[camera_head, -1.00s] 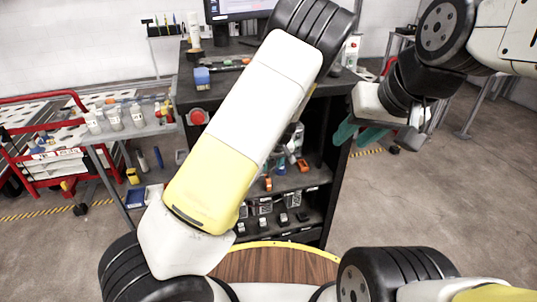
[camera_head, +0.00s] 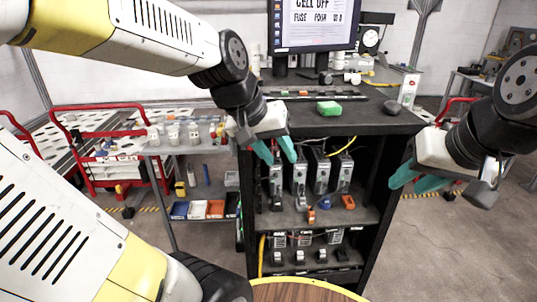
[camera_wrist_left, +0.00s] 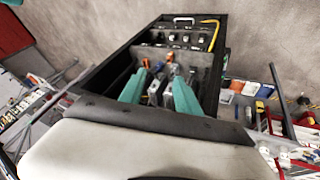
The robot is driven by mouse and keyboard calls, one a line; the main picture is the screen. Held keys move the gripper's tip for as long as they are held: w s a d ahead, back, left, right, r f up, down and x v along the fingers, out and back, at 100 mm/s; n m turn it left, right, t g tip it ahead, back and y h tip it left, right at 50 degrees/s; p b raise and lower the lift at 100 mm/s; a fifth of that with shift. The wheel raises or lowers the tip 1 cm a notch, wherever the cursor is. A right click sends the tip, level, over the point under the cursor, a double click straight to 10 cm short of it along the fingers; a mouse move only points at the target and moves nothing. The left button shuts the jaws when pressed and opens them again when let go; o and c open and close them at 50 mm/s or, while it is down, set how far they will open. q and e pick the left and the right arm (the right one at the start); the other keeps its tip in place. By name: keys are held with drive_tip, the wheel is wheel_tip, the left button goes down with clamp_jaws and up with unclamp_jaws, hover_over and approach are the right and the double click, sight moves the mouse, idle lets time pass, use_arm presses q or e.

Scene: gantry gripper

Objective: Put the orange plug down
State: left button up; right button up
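Two small orange pieces sit on the upper shelf of the black workbench: one on a dark plug-like body (camera_head: 311,215), one further right (camera_head: 348,201). I cannot tell which is the orange plug. My left gripper (camera_head: 275,151) is in front of the workbench, just below its top edge and above the shelf. Its teal fingers are apart with nothing seen held between them; the left wrist view also shows them spread (camera_wrist_left: 160,92), pointing at the shelves. My right gripper (camera_head: 418,179) is right of the workbench, its teal fingers apart and empty.
The black workbench (camera_head: 385,122) carries a green block (camera_head: 328,107), a dark rounded object (camera_head: 391,107) and a monitor (camera_head: 314,22). Grey modules (camera_head: 319,174) line its upper shelf. A grey side table (camera_head: 180,146) with bottles stands left. Floor is open at right.

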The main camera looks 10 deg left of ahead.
use_arm(q)
drive_tip(key=s+a+r+t+y, duration=0.1)
drive_tip(key=s+a, duration=0.2)
drive_tip(key=s, duration=0.3)
drive_tip(key=shift+s+r+m, duration=0.25)
drive_tip(key=shift+r+m, duration=0.1)
drive_tip(key=shift+m, duration=0.05)
idle(0.7)
